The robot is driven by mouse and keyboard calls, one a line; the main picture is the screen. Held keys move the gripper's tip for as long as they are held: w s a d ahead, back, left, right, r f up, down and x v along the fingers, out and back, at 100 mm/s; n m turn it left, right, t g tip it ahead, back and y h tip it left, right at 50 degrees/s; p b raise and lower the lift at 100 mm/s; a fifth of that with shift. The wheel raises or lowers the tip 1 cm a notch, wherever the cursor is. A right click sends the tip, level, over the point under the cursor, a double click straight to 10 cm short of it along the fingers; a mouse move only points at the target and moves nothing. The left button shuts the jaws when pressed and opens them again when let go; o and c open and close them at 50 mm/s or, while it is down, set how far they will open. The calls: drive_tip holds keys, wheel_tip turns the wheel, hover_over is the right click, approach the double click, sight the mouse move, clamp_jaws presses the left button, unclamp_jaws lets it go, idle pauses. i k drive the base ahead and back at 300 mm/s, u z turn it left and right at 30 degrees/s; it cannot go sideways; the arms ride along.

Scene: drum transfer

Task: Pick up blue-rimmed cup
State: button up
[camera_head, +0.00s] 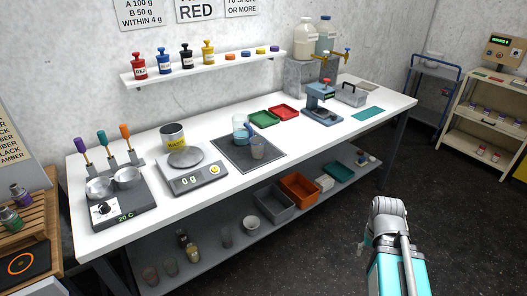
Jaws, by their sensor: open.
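A clear cup with a blue rim and bluish tint (240,130) stands upright on the dark mat (228,153) at the middle of the white bench. Part of my arm, teal and grey, shows at the lower right over the floor, well apart from the bench. I cannot make out my gripper's fingers there.
A scale (196,178) with a yellow-labelled can (173,136) behind it and a hotplate (112,204) stand left of the mat. Green (264,118) and red (285,111) trays and a blue press (321,103) stand right. Floor in front is clear.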

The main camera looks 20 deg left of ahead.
sight(258, 148)
drive_tip(key=u, duration=0.1)
drive_tip(key=i, duration=0.95)
drive_tip(key=z, duration=0.05)
